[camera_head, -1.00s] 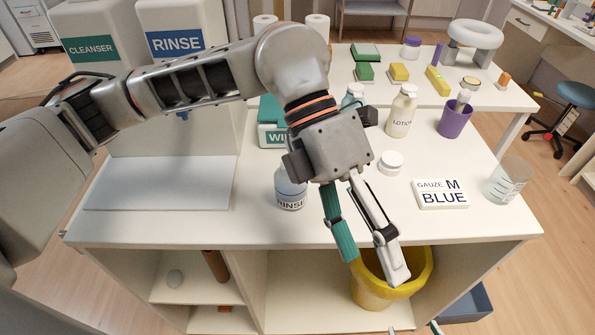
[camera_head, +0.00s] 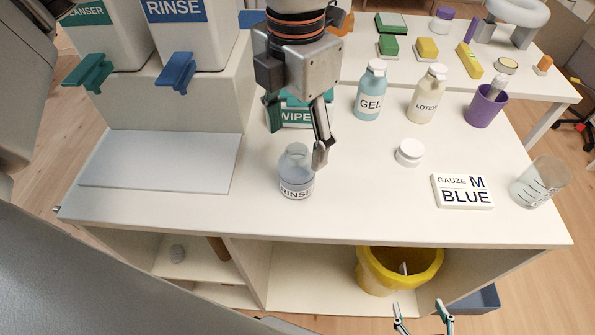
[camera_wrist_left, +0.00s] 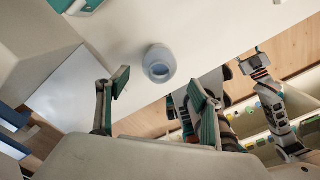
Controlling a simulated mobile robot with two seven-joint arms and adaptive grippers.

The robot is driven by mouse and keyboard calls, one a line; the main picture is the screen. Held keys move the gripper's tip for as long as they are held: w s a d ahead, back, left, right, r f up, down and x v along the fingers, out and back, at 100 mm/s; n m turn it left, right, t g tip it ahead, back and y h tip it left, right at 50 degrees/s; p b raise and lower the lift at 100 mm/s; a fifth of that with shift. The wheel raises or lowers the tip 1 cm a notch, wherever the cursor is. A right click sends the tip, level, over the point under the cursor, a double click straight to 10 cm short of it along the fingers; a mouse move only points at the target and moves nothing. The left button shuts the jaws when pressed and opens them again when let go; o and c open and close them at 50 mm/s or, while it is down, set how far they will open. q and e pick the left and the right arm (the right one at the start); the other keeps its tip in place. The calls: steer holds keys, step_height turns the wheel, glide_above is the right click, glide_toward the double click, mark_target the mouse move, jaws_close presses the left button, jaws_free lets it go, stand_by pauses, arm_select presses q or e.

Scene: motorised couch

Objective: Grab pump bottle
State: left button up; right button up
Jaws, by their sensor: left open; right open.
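A small translucent bottle labelled RINSE (camera_head: 296,181) stands upright near the counter's front edge; no pump head shows on it. My left gripper (camera_head: 297,136) is open and points down, just above and behind this bottle in the head view. In the left wrist view the round bottle (camera_wrist_left: 159,64) shows from above, between and beyond the open fingers (camera_wrist_left: 158,90), with nothing held. Bottles labelled GEL (camera_head: 370,95) and LOTION (camera_head: 426,100) stand upright further back. My right gripper (camera_head: 420,312) is open and empty at the bottom edge, in front of the counter.
A WIPE box (camera_head: 296,116) stands behind the left gripper. A white jar (camera_head: 409,152), a gauze box (camera_head: 463,191), a clear beaker (camera_head: 540,183) and a purple cup (camera_head: 486,106) are to the right. Large dispensers (camera_head: 187,35) stand left. A yellow bin (camera_head: 435,262) is below.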

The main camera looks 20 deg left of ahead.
mark_target(297, 150)
arm_select(q)
step_height(297, 150, down, 4)
steer(key=shift+w+f, duration=0.15)
steer(key=shift+f, duration=0.1)
steer(key=c, duration=1.7)
steer(key=shift+r, duration=0.1)
steer(key=shift+r, duration=0.6)
steer(key=shift+r+p, duration=1.1)
steer(key=shift+r, duration=8.2)
